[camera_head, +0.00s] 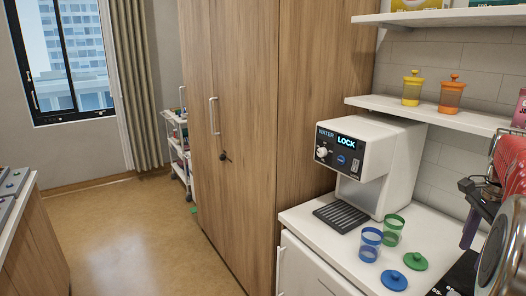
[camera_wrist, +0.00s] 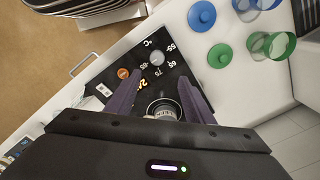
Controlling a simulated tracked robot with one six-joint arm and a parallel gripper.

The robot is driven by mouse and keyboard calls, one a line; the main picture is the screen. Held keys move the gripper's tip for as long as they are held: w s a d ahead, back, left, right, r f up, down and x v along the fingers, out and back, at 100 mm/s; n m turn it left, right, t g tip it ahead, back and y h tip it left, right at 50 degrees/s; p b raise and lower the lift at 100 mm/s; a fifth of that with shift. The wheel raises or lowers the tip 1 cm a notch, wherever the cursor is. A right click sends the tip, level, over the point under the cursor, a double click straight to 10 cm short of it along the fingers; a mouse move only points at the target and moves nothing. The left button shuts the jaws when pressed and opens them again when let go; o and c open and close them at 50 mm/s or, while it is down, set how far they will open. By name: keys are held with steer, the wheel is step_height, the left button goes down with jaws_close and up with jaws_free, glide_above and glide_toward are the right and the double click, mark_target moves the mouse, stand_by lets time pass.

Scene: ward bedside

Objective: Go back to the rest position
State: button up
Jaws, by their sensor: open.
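My gripper (camera_wrist: 158,77) shows in the wrist view with its two purple fingers apart. It is over a black panel (camera_wrist: 105,75) with printed temperature numbers. A round, pale ringed thing (camera_wrist: 163,109) lies between the fingers in the picture, and I see no finger touching it. In the head view a purple finger (camera_head: 470,230) shows at the right, above the white counter (camera_head: 315,240).
A water dispenser (camera_head: 375,160) reading LOCK stands on the counter. Near it are a blue cup (camera_head: 370,245), a green cup (camera_head: 393,228), a blue lid (camera_head: 394,280) and a green lid (camera_head: 413,260). A shelf (camera_head: 440,111) holds yellow and orange jars. Open floor (camera_head: 125,230) lies left.

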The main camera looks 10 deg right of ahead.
steer(key=a+f+n+t+h, duration=0.1)
steer(key=a+f+n, duration=0.1)
steer(key=a+n, duration=0.5)
steer(key=a+f+n, duration=0.3)
steer(key=a+n, duration=0.2)
steer(key=a, duration=0.4)
steer(key=s+a+n+t, duration=0.2)
steer(key=a+n, duration=0.3)
steer(key=a, duration=0.8)
steer(key=s+a+n+t+y, duration=0.1)
steer(key=s+a+n, duration=0.3)
steer(key=a, duration=0.9)
steer(key=shift+s+a+r+n+t, duration=0.15)
steer(key=shift+s+r+n+t, duration=0.2)
steer(key=shift+s+t, duration=0.35)
steer(key=shift+c, duration=0.5)
